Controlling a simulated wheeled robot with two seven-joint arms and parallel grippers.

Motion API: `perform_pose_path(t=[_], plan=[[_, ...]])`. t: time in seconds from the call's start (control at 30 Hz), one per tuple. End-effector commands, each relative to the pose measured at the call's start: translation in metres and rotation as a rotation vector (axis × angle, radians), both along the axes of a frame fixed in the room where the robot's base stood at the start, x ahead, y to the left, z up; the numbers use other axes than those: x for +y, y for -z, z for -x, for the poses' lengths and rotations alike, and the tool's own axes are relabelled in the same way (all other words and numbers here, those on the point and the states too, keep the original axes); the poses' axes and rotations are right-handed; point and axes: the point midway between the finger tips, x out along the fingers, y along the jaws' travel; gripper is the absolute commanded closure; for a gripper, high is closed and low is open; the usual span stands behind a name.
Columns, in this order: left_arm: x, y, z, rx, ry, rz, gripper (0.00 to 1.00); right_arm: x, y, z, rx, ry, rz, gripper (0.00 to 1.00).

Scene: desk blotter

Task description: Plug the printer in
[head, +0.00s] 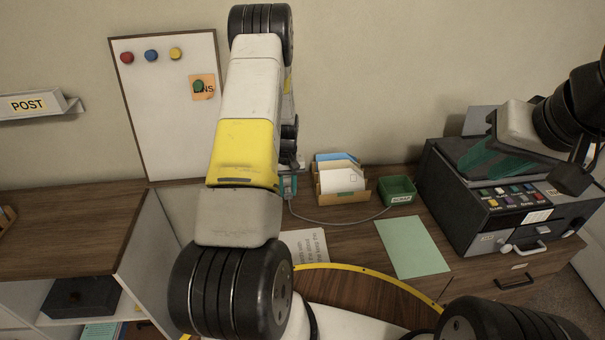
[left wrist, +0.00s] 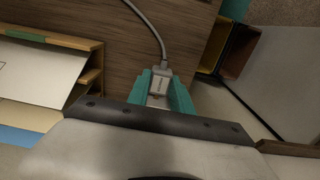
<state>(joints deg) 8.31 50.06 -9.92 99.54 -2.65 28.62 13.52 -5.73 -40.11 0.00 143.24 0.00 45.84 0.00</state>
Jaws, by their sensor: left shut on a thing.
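The printer (head: 478,205) is a dark box with coloured buttons, at the right of the desk. My left gripper (head: 288,186) is near the wall behind the desk, partly hidden by my own arm. In the left wrist view its teal fingers (left wrist: 163,92) are shut on a grey plug (left wrist: 160,82). The grey cable (left wrist: 150,25) leads away from the plug; in the head view it curves across the desk towards the printer. My right gripper (head: 492,158) is over the printer's top, its teal fingers apparently spread and empty. No wall socket can be made out.
A pale green sheet (head: 412,246) and a printed note (head: 306,247) lie in front. A whiteboard (head: 170,115) leans at the left, beside a shelf unit.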

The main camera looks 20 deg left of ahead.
Motion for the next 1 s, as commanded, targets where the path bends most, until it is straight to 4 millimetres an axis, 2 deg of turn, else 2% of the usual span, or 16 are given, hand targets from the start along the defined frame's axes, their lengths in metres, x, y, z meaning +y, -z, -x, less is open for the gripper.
perform_pose_path(t=[0.37, 0.4, 0.5, 0.53, 0.83, 1.0], plan=[[0.004, 0.000, -0.008, -0.002, 0.000, -0.001, 1.00, 0.000, 0.000, 0.000, 0.000, 0.000, 0.000, 0.64], [0.004, 0.000, -0.009, -0.002, 0.000, -0.001, 0.72, 0.000, 0.000, 0.000, 0.000, 0.000, 0.000, 0.64], [0.004, 0.000, -0.008, -0.002, 0.000, -0.001, 0.52, 0.000, 0.000, 0.000, 0.000, 0.000, 0.000, 0.64], [0.004, 0.000, -0.008, -0.002, 0.000, -0.001, 0.48, 0.000, 0.000, 0.000, 0.000, 0.000, 0.000, 0.64], [0.004, -0.001, -0.008, -0.002, 0.000, -0.001, 0.48, 0.000, 0.000, 0.000, 0.000, 0.000, 0.000, 0.64], [0.004, -0.019, -0.009, -0.005, 0.000, -0.001, 0.48, 0.000, 0.000, 0.000, 0.000, 0.000, 0.000, 0.64]])
